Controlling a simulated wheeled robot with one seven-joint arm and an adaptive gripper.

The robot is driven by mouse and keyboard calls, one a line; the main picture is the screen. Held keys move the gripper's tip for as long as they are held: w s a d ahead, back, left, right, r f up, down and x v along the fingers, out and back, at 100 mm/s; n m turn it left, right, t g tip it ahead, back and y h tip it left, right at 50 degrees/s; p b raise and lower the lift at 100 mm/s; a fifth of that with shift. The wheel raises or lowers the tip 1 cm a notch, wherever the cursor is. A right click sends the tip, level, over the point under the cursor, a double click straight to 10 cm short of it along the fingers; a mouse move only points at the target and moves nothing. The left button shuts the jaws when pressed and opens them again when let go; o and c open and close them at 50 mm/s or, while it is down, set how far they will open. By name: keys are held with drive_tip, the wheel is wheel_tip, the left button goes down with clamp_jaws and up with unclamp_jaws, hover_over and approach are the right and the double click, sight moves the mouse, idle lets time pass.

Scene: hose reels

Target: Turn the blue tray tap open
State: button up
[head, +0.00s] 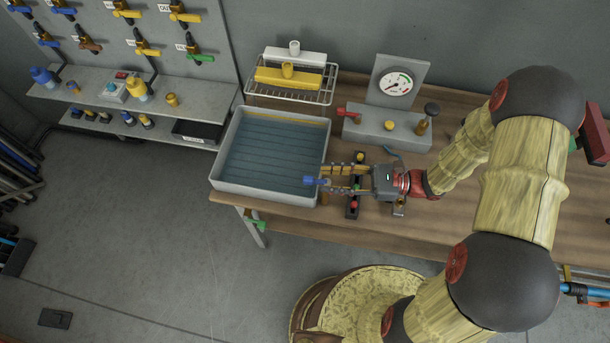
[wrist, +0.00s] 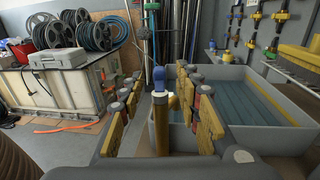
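The blue tray tap shows in the head view (head: 313,181) at the right wall of the grey water tray (head: 222,172). In the wrist view its blue handle (wrist: 159,78) sits on top of an upright brass body (wrist: 161,125). My gripper (head: 329,180) points left at the tap, with its two fingers spread. In the wrist view one finger is on each side of the tap, with visible gaps between, so it looks untouched. The tray holds water; its tap-side wall is partly hidden by the fingers.
A grey gauge block (head: 385,130) with a red lever stands behind my gripper. A small stand with coloured knobs (head: 353,208) lies close under the fingers. The wooden bench (head: 390,233) is clear in front.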

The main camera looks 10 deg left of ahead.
sight(314, 179)
drive_tip(key=shift+s+a, duration=0.15)
drive_tip(key=shift+a, duration=1.45)
drive_tip(key=shift+s+a, duration=0.1)
drive_tip(key=shift+a, duration=1.45)
drive_tip(key=shift+c, duration=0.7)
clamp_jaws()
